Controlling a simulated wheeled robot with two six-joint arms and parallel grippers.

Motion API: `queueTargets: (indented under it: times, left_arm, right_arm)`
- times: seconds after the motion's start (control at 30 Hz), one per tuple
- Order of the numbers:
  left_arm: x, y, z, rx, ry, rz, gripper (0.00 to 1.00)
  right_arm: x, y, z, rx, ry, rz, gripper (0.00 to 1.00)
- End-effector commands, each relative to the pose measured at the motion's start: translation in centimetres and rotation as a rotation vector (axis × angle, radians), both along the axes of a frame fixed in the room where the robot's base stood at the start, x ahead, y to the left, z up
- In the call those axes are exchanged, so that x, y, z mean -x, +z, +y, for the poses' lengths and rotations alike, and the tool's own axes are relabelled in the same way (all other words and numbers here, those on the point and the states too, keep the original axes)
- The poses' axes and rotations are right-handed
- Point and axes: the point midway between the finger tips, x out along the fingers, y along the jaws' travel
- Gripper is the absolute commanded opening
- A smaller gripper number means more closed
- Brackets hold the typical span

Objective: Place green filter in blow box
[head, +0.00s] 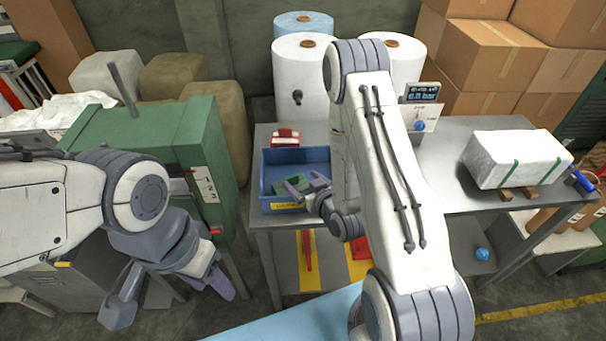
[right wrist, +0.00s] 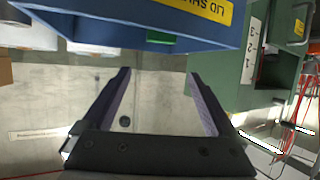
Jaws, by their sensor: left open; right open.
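A blue box (head: 268,178) with a yellow label on its front stands on the left end of the metal table. A green piece (head: 290,187), which looks like the filter, lies in the box, partly hidden by my right gripper. My right gripper (head: 308,187) is open at the box's front right, fingers over the green piece; contact cannot be told. In the right wrist view the blue box (right wrist: 130,30) shows upside down along the top, with a bit of green (right wrist: 160,40) at its edge and nothing between the fingers. My left gripper (head: 172,298) is open and empty, low at the left.
A green cabinet (head: 150,135) stands left of the metal table (head: 445,165). A red and white item (head: 285,137) sits behind the blue box. A white wrapped block (head: 515,158) lies at the table's right. White rolls (head: 300,75) and cartons (head: 490,50) stand behind. My right arm hides the table's middle.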

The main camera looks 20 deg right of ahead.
Motion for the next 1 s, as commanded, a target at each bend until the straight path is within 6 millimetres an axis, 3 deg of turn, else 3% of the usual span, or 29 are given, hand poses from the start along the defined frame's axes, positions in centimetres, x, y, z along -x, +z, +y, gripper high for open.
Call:
queueTargets:
  times: [0.17,0.33,0.47,0.67,0.83,1.0]
  left_arm:
    - [0.0,0.4,0.0,0.0,0.0,0.0,0.5]
    - [0.0,0.3,0.0,0.0,0.0,0.0,0.5]
    - [0.0,0.3,0.0,0.0,0.0,0.0,0.5]
    - [0.0,0.3,0.0,0.0,0.0,0.0,0.5]
    - [0.0,0.3,0.0,0.0,0.0,0.0,0.5]
    - [0.0,0.3,0.0,0.0,0.0,0.0,0.5]
  right_arm:
    - [-0.2,0.5,1.1,0.018,0.032,0.036,0.92]
    - [-0.6,2.0,5.2,0.084,0.132,0.187,0.92]
    - [0.9,4.0,8.7,0.141,0.202,0.341,0.92]
    - [6.6,7.8,13.2,0.212,0.291,0.578,0.92]
    - [14.2,11.7,15.7,0.263,0.375,0.78,0.92]
    - [21.9,15.0,16.1,0.312,0.455,0.955,0.92]
